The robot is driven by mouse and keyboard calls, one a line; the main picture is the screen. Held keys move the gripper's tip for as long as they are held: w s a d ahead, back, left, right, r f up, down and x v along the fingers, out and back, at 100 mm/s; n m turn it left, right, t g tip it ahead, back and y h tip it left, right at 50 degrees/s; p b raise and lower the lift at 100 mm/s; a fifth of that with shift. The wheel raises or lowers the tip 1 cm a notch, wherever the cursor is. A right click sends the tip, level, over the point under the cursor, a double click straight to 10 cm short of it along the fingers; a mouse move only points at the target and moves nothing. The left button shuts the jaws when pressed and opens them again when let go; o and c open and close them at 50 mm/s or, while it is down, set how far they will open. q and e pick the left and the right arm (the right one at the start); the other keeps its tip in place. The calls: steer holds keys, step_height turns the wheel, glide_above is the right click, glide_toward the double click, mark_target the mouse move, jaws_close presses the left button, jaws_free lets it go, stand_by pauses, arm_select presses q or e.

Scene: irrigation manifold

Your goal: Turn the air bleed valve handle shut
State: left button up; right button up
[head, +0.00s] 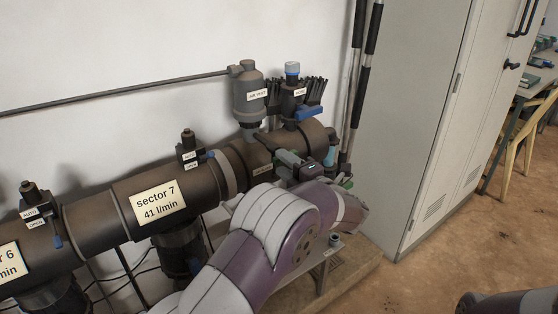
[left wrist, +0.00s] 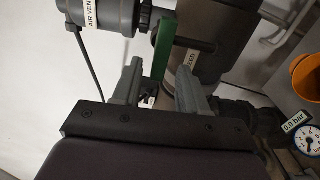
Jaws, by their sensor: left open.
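In the left wrist view a flat green handle (left wrist: 164,46) hangs from a dark fitting beside the grey air vent (left wrist: 110,14). A partly covered label ending in "EED" (left wrist: 194,60) is on the pipe behind it. My left gripper (left wrist: 157,78) is open, and the handle's lower end shows between its two grey fingers; I cannot tell if they touch it. In the head view the left gripper (head: 288,163) is at the right end of the brown manifold pipe (head: 90,211), below the air vent (head: 249,98). The arm and gripper hide much of that area. My right gripper is not in view.
A valve with a blue handle (head: 308,113) stands beside the air vent. Small valves line the pipe to the left. A grey cabinet (head: 410,110) stands at right. The left wrist view shows a pressure gauge (left wrist: 307,139), a "0.0 bar" label and an orange container (left wrist: 306,78).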

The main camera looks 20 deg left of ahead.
arm_select(q)
steer(key=v, duration=0.9)
steer(key=shift+s+d, duration=0.3)
